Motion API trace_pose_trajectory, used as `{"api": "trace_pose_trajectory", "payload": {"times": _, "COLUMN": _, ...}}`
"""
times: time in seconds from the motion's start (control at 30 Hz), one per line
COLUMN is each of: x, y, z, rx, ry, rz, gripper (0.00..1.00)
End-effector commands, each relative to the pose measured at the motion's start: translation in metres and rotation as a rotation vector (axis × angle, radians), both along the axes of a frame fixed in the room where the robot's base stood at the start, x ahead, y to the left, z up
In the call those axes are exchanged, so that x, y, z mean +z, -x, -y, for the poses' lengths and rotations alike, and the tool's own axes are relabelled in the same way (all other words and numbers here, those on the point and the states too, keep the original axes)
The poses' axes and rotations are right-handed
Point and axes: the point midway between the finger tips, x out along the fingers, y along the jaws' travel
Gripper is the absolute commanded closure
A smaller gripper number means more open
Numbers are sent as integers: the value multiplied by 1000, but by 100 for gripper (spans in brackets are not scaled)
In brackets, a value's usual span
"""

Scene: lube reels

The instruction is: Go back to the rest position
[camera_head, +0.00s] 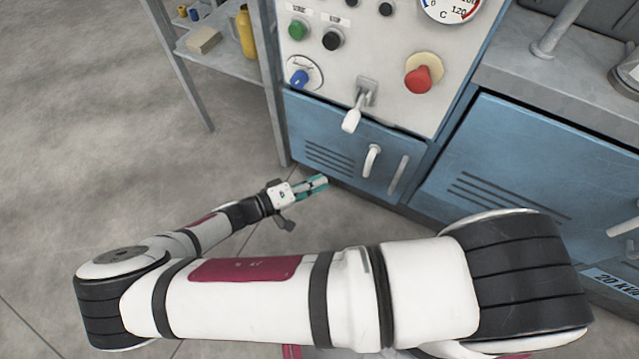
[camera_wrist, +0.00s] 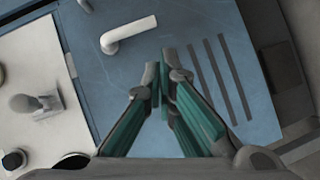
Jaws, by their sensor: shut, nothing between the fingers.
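My gripper (camera_head: 322,182) is at the end of my outstretched arm, low in front of the blue cabinet door (camera_head: 330,135). In the wrist view my gripper (camera_wrist: 162,62) has its teal-lined fingers together at the tips, with nothing between them. The blue door (camera_wrist: 205,25) lies beyond the fingertips, with its white handle (camera_wrist: 128,35) to the left and dark vent slots to the right. I cannot tell the exact gap to the door.
The control panel (camera_head: 345,65) above the door carries a red knob (camera_head: 424,76), green and black buttons and a white-handled lever (camera_head: 354,112). A shelf (camera_head: 215,45) with a yellow bottle (camera_head: 246,32) stands at left. Another blue cabinet (camera_head: 540,165) stands at right. The left floor is clear.

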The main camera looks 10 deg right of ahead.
Motion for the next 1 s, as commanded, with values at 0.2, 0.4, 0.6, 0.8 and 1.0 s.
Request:
{"api": "trace_pose_trajectory", "payload": {"times": 0.2, "x": 0, "y": 0, "z": 0, "rx": 0, "ry": 0, "rz": 0, "gripper": 100}}
{"api": "trace_pose_trajectory", "payload": {"times": 0.4, "x": 0, "y": 0, "z": 0, "rx": -1, "ry": -1, "rz": -1, "gripper": 100}}
{"api": "trace_pose_trajectory", "payload": {"times": 0.6, "x": 15, "y": 5, "z": -3, "rx": -72, "ry": -47, "rz": -44, "gripper": 100}}
{"api": "trace_pose_trajectory", "payload": {"times": 0.8, "x": 58, "y": 16, "z": -9, "rx": -235, "ry": -175, "rz": -164, "gripper": 100}}
{"api": "trace_pose_trajectory", "payload": {"times": 1.0, "x": 108, "y": 25, "z": -11, "rx": -366, "ry": -329, "rz": -290, "gripper": 100}}
